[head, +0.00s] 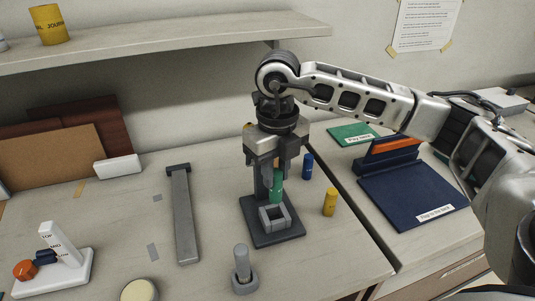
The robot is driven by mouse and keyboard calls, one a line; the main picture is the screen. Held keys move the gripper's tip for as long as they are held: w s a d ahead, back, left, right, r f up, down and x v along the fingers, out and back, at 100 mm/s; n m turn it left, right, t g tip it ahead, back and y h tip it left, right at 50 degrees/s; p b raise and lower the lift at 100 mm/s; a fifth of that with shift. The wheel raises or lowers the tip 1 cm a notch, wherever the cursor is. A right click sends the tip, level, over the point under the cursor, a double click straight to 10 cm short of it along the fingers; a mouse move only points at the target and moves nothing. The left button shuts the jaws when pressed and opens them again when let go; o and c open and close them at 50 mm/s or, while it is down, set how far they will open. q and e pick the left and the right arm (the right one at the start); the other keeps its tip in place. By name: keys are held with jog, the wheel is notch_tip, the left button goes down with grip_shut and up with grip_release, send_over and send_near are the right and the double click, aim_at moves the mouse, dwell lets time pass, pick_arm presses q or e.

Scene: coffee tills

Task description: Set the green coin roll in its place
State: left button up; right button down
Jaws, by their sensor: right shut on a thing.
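The green coin roll (277,188) is upright in my right gripper (277,172), which points straight down and is shut on it. The roll's lower end shows just above a square open holder (274,216) on a dark grey base (273,236). I cannot tell if the roll's end touches the holder's rim. A dark post stands behind the roll, partly hidden by the gripper. A blue roll (307,166) and a yellow roll (330,202) stand upright on the table to the right. My left gripper is not in view.
A grey peg in a holder (242,270) stands in front of the base. A long grey bar (184,215) lies to the left. A white stand with an orange knob (52,259) is far left. A navy tray (405,195) lies right. A shelf (160,40) runs behind.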

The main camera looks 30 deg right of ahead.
aim_at(275, 185)
jog(key=shift+w+d+r+m, duration=0.2)
jog(key=shift+w+m, duration=0.1)
jog(key=shift+m, duration=0.5)
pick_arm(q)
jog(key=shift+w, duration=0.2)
pick_arm(e)
jog(key=shift+s, duration=0.1)
jog(key=shift+a+f+b, duration=0.1)
jog(key=shift+f+b, duration=0.05)
jog(key=shift+b, duration=0.15)
jog(key=shift+f+b, duration=0.8)
jog(key=shift+f, duration=0.15)
notch_tip(275, 185, down, 2)
jog(key=shift+f+b, duration=0.25)
jog(key=shift+b, duration=0.85)
jog(key=shift+r, duration=0.1)
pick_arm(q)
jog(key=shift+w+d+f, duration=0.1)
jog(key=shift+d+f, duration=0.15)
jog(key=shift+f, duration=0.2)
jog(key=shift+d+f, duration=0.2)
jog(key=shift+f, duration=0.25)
